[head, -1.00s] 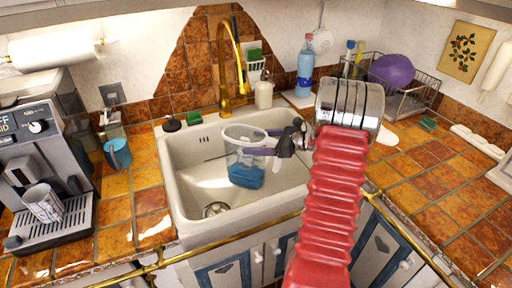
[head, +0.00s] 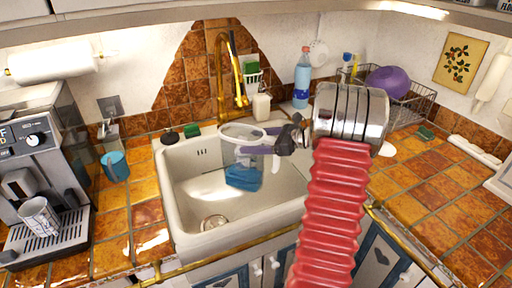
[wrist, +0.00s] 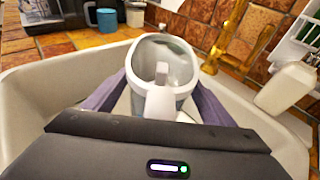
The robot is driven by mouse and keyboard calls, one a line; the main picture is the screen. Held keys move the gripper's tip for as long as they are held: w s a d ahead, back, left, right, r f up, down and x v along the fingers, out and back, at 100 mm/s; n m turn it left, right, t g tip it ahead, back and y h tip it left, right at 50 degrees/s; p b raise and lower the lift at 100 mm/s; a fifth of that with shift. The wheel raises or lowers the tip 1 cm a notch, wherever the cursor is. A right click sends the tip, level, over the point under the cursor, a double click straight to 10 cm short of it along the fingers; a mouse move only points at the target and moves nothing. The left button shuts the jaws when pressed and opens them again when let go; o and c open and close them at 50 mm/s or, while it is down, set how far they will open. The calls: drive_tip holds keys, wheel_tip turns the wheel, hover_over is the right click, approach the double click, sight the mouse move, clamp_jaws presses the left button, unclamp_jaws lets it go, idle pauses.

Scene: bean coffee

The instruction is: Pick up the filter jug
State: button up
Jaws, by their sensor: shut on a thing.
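The filter jug (head: 243,172) is a clear jug with a white rim and a blue lower part. It hangs upright over the white sink (head: 180,215), held at its handle side. My gripper (head: 268,144) has purple fingers and is shut on the jug. In the wrist view the jug (wrist: 160,62) stands between the two purple fingers (wrist: 163,100), its white handle toward me. The jug's bottom is hidden there.
A gold faucet (head: 224,75) rises behind the sink. A soap dispenser (head: 261,107) and a water bottle (head: 302,78) stand behind it. A coffee machine (head: 38,150) with a patterned cup (head: 39,216) and a blue mug (head: 115,166) are at left. The right counter (head: 440,180) is mostly clear.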

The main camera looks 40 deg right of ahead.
drive_tip(key=shift+r, duration=3.15)
drive_tip(key=s+d, duration=0.4)
drive_tip(key=s, duration=0.4)
drive_tip(key=s+d, duration=0.4)
drive_tip(key=s, duration=0.3)
drive_tip(key=shift+s+d, duration=0.3)
drive_tip(key=shift+s, duration=0.05)
drive_tip(key=shift+f, duration=0.1)
